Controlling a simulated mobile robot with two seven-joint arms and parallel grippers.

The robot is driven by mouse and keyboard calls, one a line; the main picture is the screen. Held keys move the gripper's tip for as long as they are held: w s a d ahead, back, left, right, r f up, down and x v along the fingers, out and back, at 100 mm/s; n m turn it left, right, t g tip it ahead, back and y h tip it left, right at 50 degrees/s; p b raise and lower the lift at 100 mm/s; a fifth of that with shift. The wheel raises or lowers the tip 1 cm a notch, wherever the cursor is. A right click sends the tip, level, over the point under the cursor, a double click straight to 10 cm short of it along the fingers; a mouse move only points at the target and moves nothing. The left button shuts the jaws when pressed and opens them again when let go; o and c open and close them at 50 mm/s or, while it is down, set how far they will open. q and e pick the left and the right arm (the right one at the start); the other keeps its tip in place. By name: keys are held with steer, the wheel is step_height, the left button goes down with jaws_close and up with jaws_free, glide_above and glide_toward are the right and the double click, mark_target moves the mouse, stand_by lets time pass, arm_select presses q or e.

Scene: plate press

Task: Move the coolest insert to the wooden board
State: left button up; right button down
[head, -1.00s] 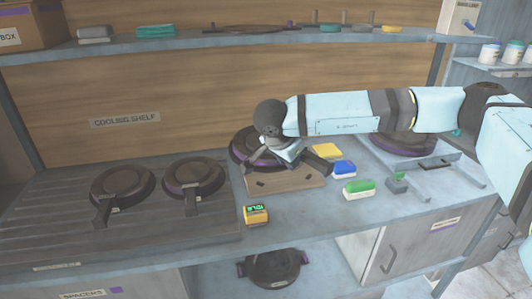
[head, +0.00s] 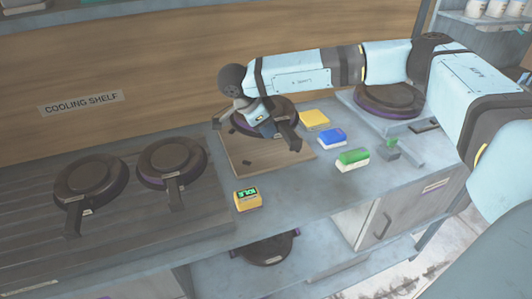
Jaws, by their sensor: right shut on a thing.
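The wooden board (head: 250,164) lies on the bench in the middle. A dark round insert with a purple rim (head: 283,131) is over the back part of the board. My right gripper (head: 257,122) is at this insert, shut on it, and hides part of it. I cannot tell whether the insert rests on the board or hangs just above it. Two similar inserts, one at left (head: 90,183) and another beside it (head: 172,159), sit on the ribbed cooling shelf (head: 130,232). A small yellow meter (head: 248,201) reads "IDLE". My left gripper is not in view.
Yellow (head: 315,119), blue (head: 332,138) and green (head: 353,158) blocks lie right of the board. Another dark insert (head: 388,98) sits on a grey plate at back right. One more dark round piece (head: 265,248) is on the lower shelf. Bench front beside the meter is clear.

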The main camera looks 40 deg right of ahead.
step_height(320, 180, down, 9)
steer(key=c, duration=1.1)
jaws_free()
steer(key=v, duration=1.2)
